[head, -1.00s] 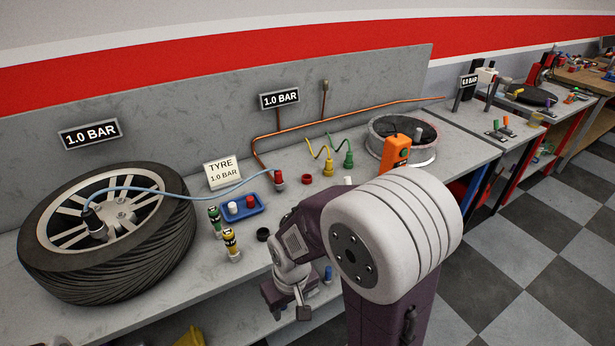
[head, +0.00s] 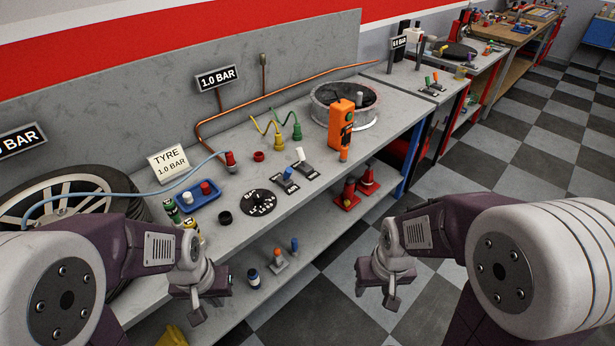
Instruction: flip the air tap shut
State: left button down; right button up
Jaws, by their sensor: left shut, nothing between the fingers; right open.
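Two small levers on dark base plates stand on the bench: a blue-handled lever (head: 287,174) and a white-handled lever (head: 300,155). I cannot tell for sure which one is the air tap. A red hose fitting (head: 230,161) joins the pale blue hose (head: 130,193) that runs to the tyre (head: 60,190). My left gripper (head: 197,308) is shut and empty, in front of the bench, below and left of the levers. My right gripper (head: 377,293) is open and empty, over the floor right of the bench, well away from both levers.
A round dark dial (head: 258,203), a blue tray (head: 198,198) and an orange handheld unit (head: 341,125) stand around the levers. A metal ring tub (head: 345,108) is behind. Red cones (head: 348,196) and small bottles sit on the lower shelf. The checkered floor at right is clear.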

aim_at(287, 174)
jog(key=i+l+u, duration=0.1)
jog(key=i+l, duration=0.35)
jog(key=i+l+u, duration=0.1)
jog(key=i+l, duration=0.35)
jog(key=l, duration=0.15)
